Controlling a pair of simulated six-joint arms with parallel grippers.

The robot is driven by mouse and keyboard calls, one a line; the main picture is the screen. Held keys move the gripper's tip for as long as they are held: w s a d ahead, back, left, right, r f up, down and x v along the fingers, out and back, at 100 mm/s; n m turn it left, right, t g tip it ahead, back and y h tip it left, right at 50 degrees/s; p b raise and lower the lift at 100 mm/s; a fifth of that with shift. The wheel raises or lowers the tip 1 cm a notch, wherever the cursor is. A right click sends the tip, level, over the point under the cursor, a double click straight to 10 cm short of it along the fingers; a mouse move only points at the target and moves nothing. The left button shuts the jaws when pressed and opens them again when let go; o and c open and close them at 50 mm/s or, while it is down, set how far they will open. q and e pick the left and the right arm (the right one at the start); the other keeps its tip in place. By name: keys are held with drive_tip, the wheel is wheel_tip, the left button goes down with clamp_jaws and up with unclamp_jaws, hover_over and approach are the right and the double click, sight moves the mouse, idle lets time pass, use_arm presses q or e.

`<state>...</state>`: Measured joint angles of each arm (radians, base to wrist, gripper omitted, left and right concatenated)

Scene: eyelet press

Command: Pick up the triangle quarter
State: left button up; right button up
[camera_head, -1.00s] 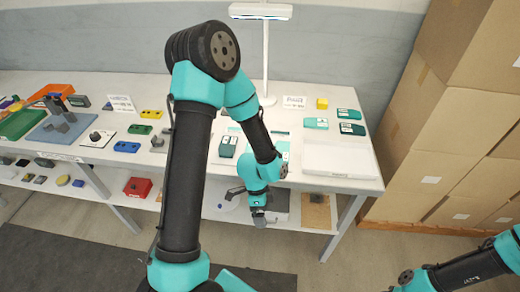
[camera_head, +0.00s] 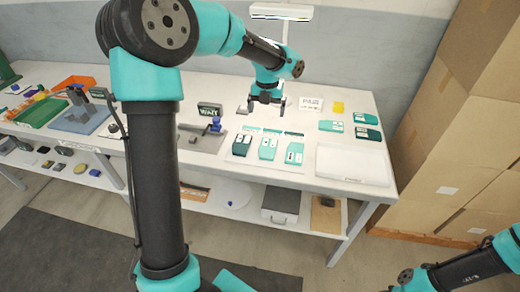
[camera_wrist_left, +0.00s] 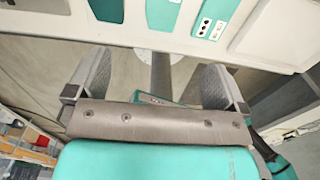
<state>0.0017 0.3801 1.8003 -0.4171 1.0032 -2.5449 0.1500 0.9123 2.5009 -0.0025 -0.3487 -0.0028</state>
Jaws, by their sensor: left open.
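I cannot tell which piece is the triangle quarter. My left gripper (camera_head: 265,107) is open and empty, over the table behind the row. Its two fingers show apart in the left wrist view (camera_wrist_left: 155,75). My right arm enters at the lower right; its gripper is out of frame.
More teal pieces (camera_head: 366,132) and a yellow block (camera_head: 338,107) lie at the back right. A white tray (camera_head: 352,165) is at the table's right end. A lamp (camera_head: 281,11) stands behind my gripper. A dark sign (camera_head: 210,110) and a grey device (camera_head: 201,140) stand to the left.

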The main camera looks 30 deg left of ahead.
idle(0.3)
use_arm(q)
hover_over(267, 148)
drive_tip(key=f, duration=1.1)
drive_tip(key=shift+a, duration=0.25)
drive_tip(key=shift+f, duration=0.55)
drive_tip(key=shift+w+d+f, duration=0.1)
drive_tip(key=shift+d+f, duration=0.05)
drive_tip(key=shift+f, duration=1.2)
drive_tip(key=shift+w+d+f, duration=0.1)
drive_tip(key=shift+f, duration=1.2)
drive_tip(key=shift+c, duration=0.2)
drive_tip(key=c, duration=1)
drive_tip(key=shift+r, duration=0.1)
